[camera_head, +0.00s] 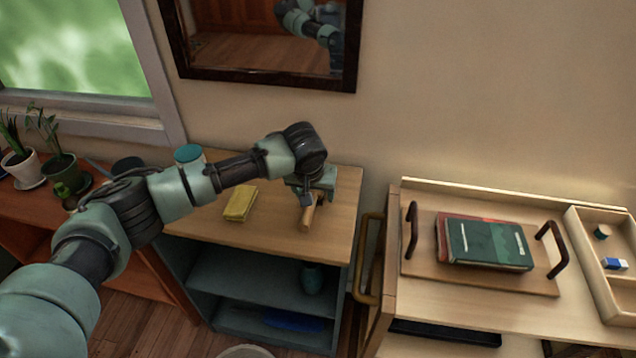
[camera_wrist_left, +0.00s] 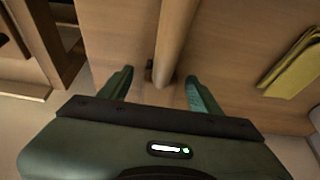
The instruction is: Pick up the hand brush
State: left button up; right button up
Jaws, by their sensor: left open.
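The hand brush shows as a wooden handle (camera_head: 308,216) on the top of the small shelf unit in the head view. The rest of the brush is hidden under my left gripper (camera_head: 312,190). In the left wrist view the handle (camera_wrist_left: 176,40) comes down from the top edge toward the gap between the two fingers of my left gripper (camera_wrist_left: 157,88). The fingers are apart, and the handle's lower end lies between and slightly beyond their tips. I cannot tell whether they touch it. My right gripper is not in view.
A folded yellow cloth (camera_head: 240,203) lies left of the brush; it also shows in the left wrist view (camera_wrist_left: 296,66). A cart to the right carries a tray (camera_head: 420,262) with books (camera_head: 485,243). A mirror (camera_head: 262,77) hangs above. Potted plants (camera_head: 58,165) stand at far left.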

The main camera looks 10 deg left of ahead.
pick_arm(q)
grip_shut()
jog(key=shift+r, duration=0.1)
notch_tip(320, 180, up, 20)
jog(key=b, duration=0.1)
dwell(0.5)
